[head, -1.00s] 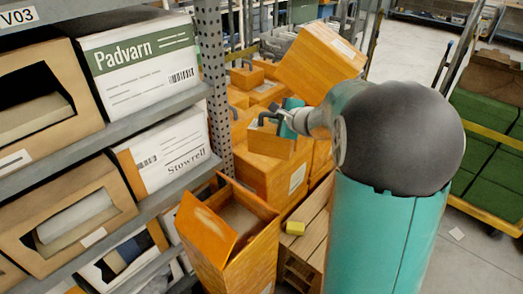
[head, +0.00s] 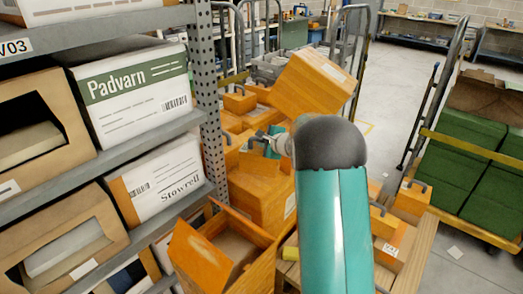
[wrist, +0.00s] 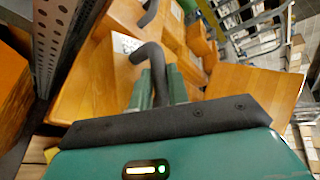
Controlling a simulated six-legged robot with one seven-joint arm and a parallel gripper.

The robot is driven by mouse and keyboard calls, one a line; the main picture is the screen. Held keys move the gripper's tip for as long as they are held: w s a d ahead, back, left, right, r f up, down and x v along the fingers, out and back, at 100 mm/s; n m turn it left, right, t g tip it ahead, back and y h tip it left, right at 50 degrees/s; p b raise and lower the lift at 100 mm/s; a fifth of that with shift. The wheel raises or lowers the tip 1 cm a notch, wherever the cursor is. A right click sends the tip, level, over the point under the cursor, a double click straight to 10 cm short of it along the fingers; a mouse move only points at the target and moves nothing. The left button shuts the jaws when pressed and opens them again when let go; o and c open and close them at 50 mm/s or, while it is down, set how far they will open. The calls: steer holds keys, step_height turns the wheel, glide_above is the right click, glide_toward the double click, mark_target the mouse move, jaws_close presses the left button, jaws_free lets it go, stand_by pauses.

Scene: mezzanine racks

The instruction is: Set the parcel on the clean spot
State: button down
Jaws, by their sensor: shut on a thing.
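My gripper (head: 270,140) is shut on the dark curved handle (wrist: 153,62) of an orange box, which I take to be the parcel (head: 262,163). In the head view the parcel is close against a heap of similar orange boxes, and I cannot tell whether it rests on them or hangs free. In the wrist view the handle rises between my green fingers (wrist: 160,88); the parcel's lower part is hidden by my wrist. I cannot make out which surface is the clean spot.
A grey shelf rack (head: 208,110) with cartons stands at left. A large tilted orange box (head: 312,83) tops the heap. An open orange box (head: 202,258) is in front. At right are a wooden surface (head: 421,243) with small boxes and a cart of green crates (head: 470,140).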

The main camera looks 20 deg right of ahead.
mark_target(262, 149)
steer(key=shift+w+d+f, duration=0.2)
steer(key=shift+w+f, duration=0.7)
steer(key=shift+f, duration=0.05)
steer(key=shift+w+f, duration=0.1)
steer(key=shift+f, duration=1.6)
steer(key=c, duration=1.3)
jaws_free()
steer(key=shift+f, duration=0.1)
steer(key=shift+c, duration=0.2)
